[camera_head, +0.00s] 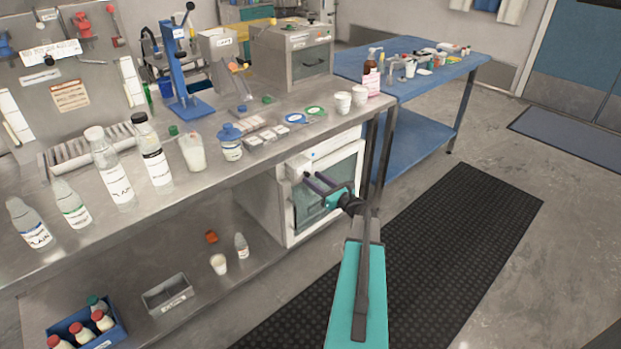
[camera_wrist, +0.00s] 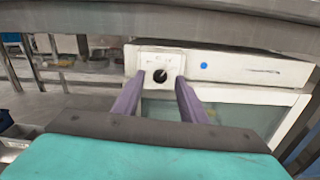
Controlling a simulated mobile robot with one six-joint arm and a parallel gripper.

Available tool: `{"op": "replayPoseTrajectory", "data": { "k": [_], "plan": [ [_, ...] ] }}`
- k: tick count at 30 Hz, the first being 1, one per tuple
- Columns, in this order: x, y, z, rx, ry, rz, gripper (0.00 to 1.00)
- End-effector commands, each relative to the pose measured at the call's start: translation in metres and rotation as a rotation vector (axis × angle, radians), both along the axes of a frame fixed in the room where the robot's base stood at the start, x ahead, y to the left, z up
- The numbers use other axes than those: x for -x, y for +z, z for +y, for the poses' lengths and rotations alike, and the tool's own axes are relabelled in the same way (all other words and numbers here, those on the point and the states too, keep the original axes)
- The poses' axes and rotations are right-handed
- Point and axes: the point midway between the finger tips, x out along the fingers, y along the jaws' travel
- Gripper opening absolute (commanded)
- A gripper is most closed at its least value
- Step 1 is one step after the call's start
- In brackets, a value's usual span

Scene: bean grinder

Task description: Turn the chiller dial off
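The chiller (camera_head: 264,205) is a white cabinet with a glass door, standing under the steel bench. In the wrist view its white front panel (camera_wrist: 250,68) spans the upper middle, with the glass door below. The dial (camera_wrist: 160,75) is a small black knob on a pale plate with faint markings too small to read. My gripper (camera_head: 312,178) is in front of the chiller's upper front. Its two purple fingers are apart and empty. In the wrist view the dial appears between the fingertips; whether they touch it I cannot tell. In the head view the dial is not clear.
The steel bench (camera_head: 70,245) overhangs the chiller and carries bottles and jars. Its lower shelf holds a blue crate (camera_head: 112,338) and a metal tray (camera_head: 168,294). A blue table (camera_head: 425,135) stands behind. The dark floor mat (camera_head: 455,240) is clear.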

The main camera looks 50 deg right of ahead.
Motion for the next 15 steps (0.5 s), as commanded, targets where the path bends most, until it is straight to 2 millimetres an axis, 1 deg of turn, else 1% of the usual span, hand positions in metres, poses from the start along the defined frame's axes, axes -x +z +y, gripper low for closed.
{"op": "replayPoseTrajectory", "data": {
  "k": [1, 6, 15],
  "plan": [
    [-0.007, 0.000, -0.002, 0.000, 0.000, 0.000, 0.39],
    [-0.020, 0.000, -0.002, 0.001, 0.001, 0.000, 0.39],
    [-0.023, 0.000, -0.002, 0.001, -0.001, 0.000, 0.39]
  ]
}}
